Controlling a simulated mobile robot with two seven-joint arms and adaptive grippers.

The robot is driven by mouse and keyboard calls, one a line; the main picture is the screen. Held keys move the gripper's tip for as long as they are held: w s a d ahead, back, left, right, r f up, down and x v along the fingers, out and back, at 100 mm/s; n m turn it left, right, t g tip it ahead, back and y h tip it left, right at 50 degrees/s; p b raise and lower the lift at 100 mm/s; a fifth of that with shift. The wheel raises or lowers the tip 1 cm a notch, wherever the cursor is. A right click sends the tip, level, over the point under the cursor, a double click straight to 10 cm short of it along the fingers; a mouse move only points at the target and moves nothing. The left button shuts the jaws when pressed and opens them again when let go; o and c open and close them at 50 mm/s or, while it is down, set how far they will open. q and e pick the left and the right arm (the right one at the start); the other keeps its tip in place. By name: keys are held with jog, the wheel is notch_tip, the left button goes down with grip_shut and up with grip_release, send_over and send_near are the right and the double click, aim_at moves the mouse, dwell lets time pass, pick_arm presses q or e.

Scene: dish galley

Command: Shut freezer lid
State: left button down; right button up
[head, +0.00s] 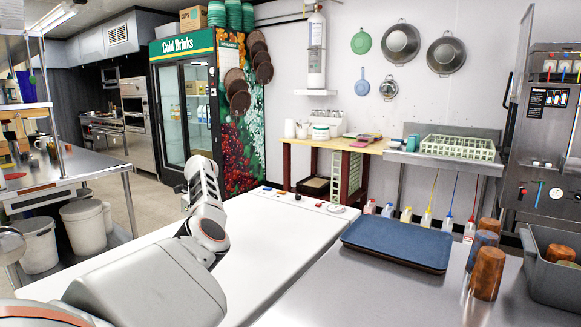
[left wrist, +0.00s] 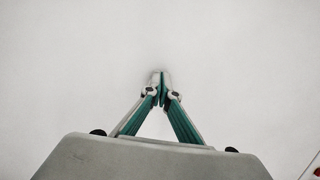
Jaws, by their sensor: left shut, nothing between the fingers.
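The white chest freezer (head: 272,245) stands in the middle of the head view, left of the steel counter. Its white lid (head: 262,222) lies flat, with no raised edge or gap that I can make out. My left arm reaches over it, and its own links hide part of the top. In the left wrist view my left gripper (left wrist: 160,82) is shut and empty, its fingertips together against or just above a plain white surface (left wrist: 75,65). I cannot tell whether they touch. My right gripper is not in view.
A blue tray (head: 395,243) lies on the steel counter (head: 375,295) right of the freezer. Brown tumblers (head: 487,273) and a grey bin (head: 553,280) stand at its right end. A drinks fridge (head: 188,110) stands behind left. The freezer top is clear of loose objects.

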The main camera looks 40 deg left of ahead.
pick_arm(q)
jog(key=p+v, duration=0.2)
jog(key=a+p+v, duration=0.1)
jog(key=v, duration=0.2)
jog(key=shift+r+p, duration=0.1)
jog(key=shift+p, duration=0.25)
jog(key=a+v, duration=0.2)
jog(key=v, duration=0.6)
jog(key=shift+r, duration=0.65)
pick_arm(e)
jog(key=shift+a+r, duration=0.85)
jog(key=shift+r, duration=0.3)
pick_arm(q)
jog(key=shift+s, duration=0.15)
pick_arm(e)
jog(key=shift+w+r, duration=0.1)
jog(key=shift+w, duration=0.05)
